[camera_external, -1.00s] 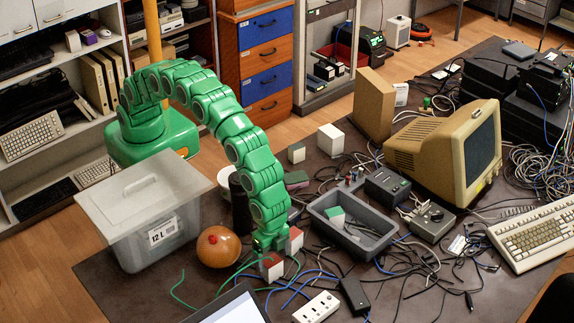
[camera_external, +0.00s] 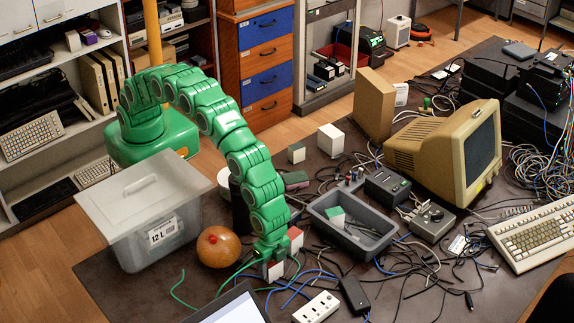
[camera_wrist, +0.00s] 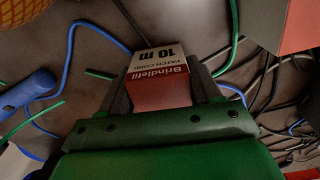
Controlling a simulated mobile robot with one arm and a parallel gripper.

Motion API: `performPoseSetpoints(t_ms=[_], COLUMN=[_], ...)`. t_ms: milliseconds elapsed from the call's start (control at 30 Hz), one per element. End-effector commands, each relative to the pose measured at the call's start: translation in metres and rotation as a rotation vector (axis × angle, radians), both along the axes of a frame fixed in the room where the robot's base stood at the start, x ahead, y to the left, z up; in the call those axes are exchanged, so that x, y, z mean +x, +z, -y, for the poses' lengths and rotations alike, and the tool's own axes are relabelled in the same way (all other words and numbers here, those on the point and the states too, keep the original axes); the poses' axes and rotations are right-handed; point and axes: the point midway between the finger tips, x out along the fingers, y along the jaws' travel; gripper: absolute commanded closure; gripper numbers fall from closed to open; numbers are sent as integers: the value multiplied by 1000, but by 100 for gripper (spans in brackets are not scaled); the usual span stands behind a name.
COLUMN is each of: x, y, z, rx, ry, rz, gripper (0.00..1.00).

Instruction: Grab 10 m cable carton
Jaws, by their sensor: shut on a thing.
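The 10 m cable carton (camera_wrist: 160,80) is a small red and white box marked "10 m" and "PATCH CORD". In the wrist view it sits between my gripper's two fingers (camera_wrist: 163,92), which are shut on its sides. In the external view the carton (camera_external: 275,272) shows low at the end of my green arm, its upper part covered by my gripper (camera_external: 268,257). It is at or just above the dark mat; I cannot tell which. A second red and white carton (camera_external: 296,240) stands close behind it.
Blue and green cables lie around the carton. An orange round object (camera_external: 217,248) and a lidded clear bin (camera_external: 146,220) are to the left. A grey tray (camera_external: 353,232) is to the right. A white power strip (camera_external: 316,307) and laptop (camera_external: 232,308) are in front.

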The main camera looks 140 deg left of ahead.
Motion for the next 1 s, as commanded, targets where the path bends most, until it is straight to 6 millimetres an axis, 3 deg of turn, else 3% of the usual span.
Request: performPoseSetpoints(t_ms=[367,600,1000], x=[1,1,-29], y=[4,32,66], z=[0,0,-1], rx=[0,0,0], ry=[0,0,0], rz=[2,5,1], gripper=[72,72,72])
